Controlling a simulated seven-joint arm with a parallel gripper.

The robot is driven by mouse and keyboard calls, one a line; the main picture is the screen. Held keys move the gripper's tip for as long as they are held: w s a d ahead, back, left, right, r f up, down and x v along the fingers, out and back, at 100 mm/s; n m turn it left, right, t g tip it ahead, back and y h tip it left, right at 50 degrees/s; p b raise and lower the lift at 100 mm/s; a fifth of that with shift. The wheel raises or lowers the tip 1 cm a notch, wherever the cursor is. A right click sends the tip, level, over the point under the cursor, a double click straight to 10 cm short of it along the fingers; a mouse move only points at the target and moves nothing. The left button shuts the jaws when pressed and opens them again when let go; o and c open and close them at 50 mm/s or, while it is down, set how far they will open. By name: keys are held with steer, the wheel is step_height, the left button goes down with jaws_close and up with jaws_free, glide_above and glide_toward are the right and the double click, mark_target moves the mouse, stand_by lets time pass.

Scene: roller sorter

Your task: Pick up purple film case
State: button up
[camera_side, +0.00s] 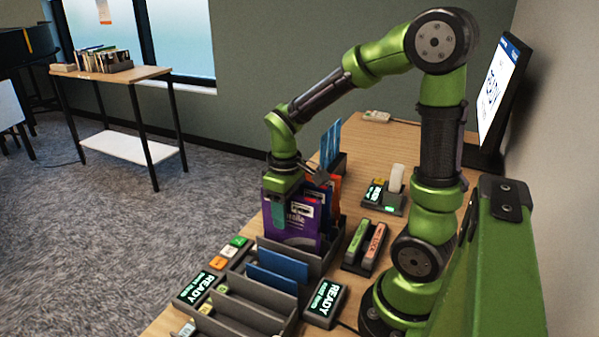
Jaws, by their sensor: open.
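The purple film case (296,224) stands upright in a slot of the grey rack (326,256), at the middle of the side view. My gripper (279,208) is directly above and around its upper left part, pointing down. A finger overlaps the case's face in the picture. The jaws are open; whether they touch the case I cannot tell. Dark blue and orange cases (335,190) stand close behind the purple one.
Blue cases (277,270) stand in front in the grey slotted sorter (250,312). Small READY displays (326,299) flank it. A holder with green and red sticks (365,243) lies to the right. A monitor (497,90) stands at the back right.

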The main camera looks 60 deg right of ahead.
steer(key=shift+c, duration=0.3)
jaws_close()
